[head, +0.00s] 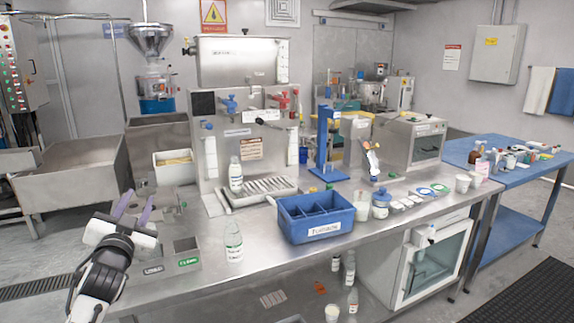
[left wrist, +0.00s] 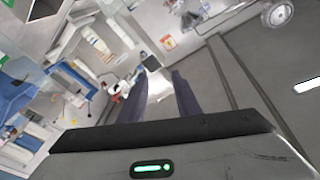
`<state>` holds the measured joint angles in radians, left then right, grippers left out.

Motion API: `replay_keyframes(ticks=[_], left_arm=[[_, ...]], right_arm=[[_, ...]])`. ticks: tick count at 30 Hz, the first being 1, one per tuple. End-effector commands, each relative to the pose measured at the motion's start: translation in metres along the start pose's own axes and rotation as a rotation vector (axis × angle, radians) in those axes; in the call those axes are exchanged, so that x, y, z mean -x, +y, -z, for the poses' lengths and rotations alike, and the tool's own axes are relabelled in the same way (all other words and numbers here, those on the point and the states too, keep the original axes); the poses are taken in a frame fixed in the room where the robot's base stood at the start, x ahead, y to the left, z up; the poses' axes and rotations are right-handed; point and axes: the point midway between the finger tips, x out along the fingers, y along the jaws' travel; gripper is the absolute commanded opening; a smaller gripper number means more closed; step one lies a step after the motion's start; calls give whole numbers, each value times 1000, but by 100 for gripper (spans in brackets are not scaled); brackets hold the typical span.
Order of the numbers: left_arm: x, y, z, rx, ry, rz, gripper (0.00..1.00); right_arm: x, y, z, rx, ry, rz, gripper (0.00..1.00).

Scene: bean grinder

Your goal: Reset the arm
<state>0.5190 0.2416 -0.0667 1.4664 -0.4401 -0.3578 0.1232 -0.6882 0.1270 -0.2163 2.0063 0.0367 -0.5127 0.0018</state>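My left arm comes in at the lower left of the head view. Its white left gripper (head: 138,204) is raised near the left end of the steel counter (head: 290,258). Its two purple-grey fingers stand apart with nothing between them. In the left wrist view the fingers of the left gripper (left wrist: 160,82) also stand apart, with an empty gap and the room's background beyond. My right arm and right gripper are not in view.
A labelled bottle (head: 233,241) stands on the counter right of the left gripper. Small steel bins (head: 186,250) lie between them. A blue divided bin (head: 315,214) sits mid-counter. A steel machine (head: 243,135) stands behind. A blue table (head: 515,175) is at the right.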

Motion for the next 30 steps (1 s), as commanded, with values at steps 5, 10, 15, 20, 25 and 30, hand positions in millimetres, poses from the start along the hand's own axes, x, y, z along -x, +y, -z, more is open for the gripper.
replay_keyframes(ticks=[5,10,15,20,25,30], left_arm=[[-18,-34,-59,-135,-98,8,30],[-13,-8,-71,60,-167,-73,30],[-6,20,-84,222,-237,-167,30],[44,80,-138,209,-292,-240,30],[117,148,-197,219,-368,-335,30],[215,214,-252,248,-462,-440,30]], right_arm=[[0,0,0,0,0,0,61],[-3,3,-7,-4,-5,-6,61],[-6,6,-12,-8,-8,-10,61],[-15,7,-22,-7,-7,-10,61],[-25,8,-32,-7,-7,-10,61],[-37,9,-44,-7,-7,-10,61]])
